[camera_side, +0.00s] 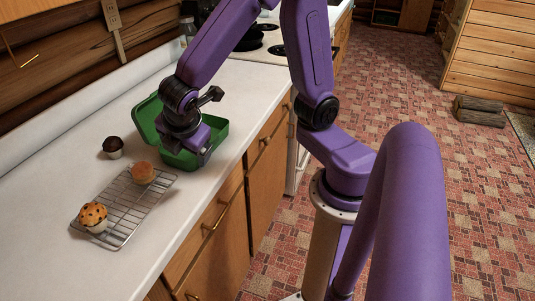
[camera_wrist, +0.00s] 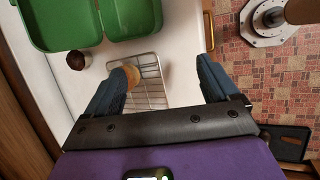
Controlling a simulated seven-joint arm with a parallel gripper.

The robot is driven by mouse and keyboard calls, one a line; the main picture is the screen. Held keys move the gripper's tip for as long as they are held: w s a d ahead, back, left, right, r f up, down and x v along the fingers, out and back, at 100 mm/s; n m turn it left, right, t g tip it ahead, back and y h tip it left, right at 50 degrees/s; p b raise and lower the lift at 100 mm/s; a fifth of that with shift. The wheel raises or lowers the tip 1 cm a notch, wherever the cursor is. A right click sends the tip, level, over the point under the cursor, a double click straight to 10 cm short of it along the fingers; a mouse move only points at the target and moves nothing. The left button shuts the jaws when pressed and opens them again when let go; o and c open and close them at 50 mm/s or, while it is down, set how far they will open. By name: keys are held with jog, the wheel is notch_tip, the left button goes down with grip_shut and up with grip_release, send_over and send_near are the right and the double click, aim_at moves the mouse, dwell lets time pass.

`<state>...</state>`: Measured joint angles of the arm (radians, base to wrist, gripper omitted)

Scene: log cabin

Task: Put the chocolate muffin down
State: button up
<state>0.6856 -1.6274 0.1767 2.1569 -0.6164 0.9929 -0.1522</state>
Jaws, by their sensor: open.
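The chocolate muffin (camera_side: 113,147) has a dark brown top and a pale wrapper. It stands upright on the white counter, left of the green box and apart from the wire rack. The wrist view shows it from above (camera_wrist: 77,61), beyond the left finger and outside the jaws. My gripper (camera_side: 204,157) is over the green box in the side view, to the right of the muffin. In the wrist view my gripper (camera_wrist: 160,70) has its two fingers wide apart with nothing held between them.
The green box (camera_side: 222,138) is open, its lid (camera_side: 148,116) tilted back; my wrist hides much of its inside. A wire rack (camera_side: 126,196) holds a plain golden muffin (camera_side: 143,173) and a dark-speckled muffin (camera_side: 93,217). A stove (camera_side: 265,52) stands behind.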

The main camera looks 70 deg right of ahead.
jog(key=shift+o, duration=0.3)
jog(key=s+d+m+g+y, duration=0.2)
jog(key=s+m+g+y, duration=0.2)
jog(key=s, duration=1.4)
jog(key=shift+d+r+y, duration=0.3)
jog(key=shift+d+r, duration=0.1)
jog(key=shift+w+m, duration=0.1)
jog(key=shift+m, duration=0.2)
